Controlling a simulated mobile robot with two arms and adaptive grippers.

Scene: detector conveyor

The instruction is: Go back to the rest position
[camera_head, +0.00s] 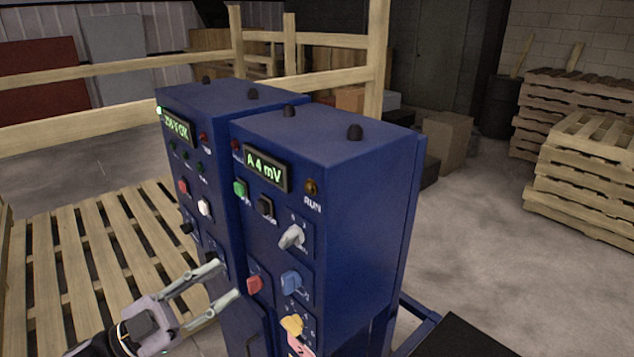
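My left gripper (222,286) comes in from the lower left, in front of the two blue control cabinets. Its two fingers are apart with nothing between them. The tips are close to the lower front of the cabinets; I cannot tell whether they touch. The right cabinet (362,212) has a display reading "A 4 mV", a green button, a grey rotary knob (291,237), and red, blue and yellow knobs below. The left cabinet (215,98) has a lit display and several small buttons. My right gripper is not in view.
A wooden pallet (95,262) lies left of the cabinets. A wooden rail fence (200,58) runs behind them. Stacked pallets (583,165) stand at the right, with cardboard boxes (447,138) at the back. The concrete floor between cabinets and stacks is clear.

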